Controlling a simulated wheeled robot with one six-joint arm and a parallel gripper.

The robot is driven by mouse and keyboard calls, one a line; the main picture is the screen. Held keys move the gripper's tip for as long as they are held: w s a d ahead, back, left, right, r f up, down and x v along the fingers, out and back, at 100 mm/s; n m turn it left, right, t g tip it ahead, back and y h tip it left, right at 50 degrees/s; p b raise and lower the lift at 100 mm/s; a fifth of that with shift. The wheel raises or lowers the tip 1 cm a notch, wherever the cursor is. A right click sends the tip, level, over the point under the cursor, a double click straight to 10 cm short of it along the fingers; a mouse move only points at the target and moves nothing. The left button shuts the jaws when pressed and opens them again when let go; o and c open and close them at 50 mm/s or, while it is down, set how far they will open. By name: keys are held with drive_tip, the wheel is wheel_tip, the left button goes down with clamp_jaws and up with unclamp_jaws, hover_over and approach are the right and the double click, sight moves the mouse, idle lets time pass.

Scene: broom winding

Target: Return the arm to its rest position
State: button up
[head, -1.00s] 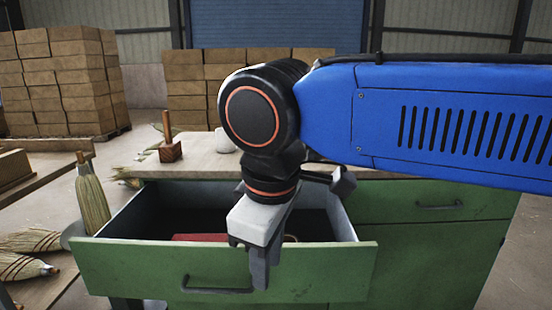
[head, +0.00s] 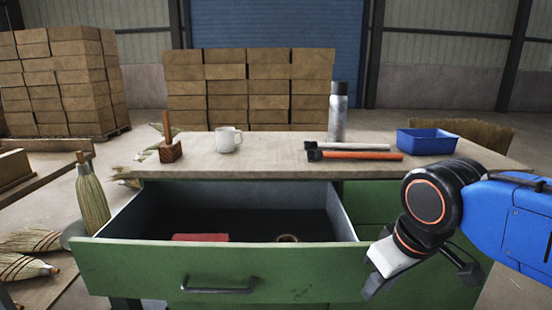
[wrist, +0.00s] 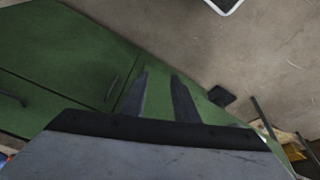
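My blue arm is at the right of the head view, bent downward. The drawer (head: 130,268) is open. A red item (head: 200,237) and a small round brownish item (head: 287,239) lie inside it.
On the bench top stand a wooden block with a peg (head: 170,151), a white mug (head: 226,139), a flask (head: 338,115) and a blue bin (head: 427,141). An orange-handled tool (head: 365,156) lies there. Brooms (head: 92,200) are at the left.

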drive_tip(key=s+d+f+m+t, duration=0.1)
drive_tip(key=s+d+f+m, duration=0.2)
drive_tip(key=d+f+m, duration=0.2)
drive_tip(key=shift+s+d+f+h, duration=0.15)
drive_tip(key=shift+d+f+h, duration=0.25)
drive_tip(key=shift+d+f, duration=1.1)
drive_tip(key=shift+d+r, duration=0.5)
drive_tip(key=shift+r, duration=0.05)
